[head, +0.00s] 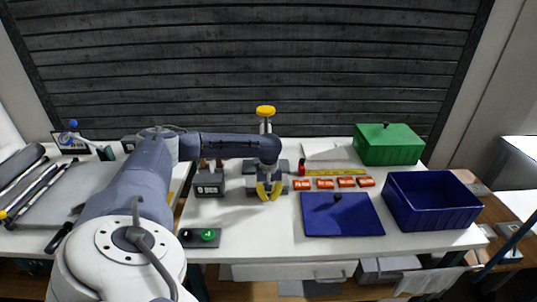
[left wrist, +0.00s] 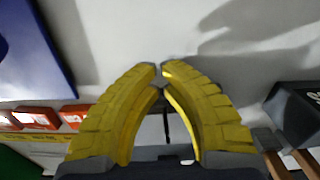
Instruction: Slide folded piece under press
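What looks like the press has a yellow knob (head: 265,110) on an upright post and a grey base, partly hidden behind my left arm in the head view. My left gripper (head: 269,194) has yellow fingers and points down over the white table just in front of that base. In the left wrist view its fingertips (left wrist: 160,70) nearly meet, with bare table beyond them. I see nothing clearly held between them. I cannot make out a folded piece in either view. My right gripper is in neither view.
Beyond are a green box (head: 390,150) and a blue bin (head: 430,207). A dark labelled block (head: 209,188) stands left.

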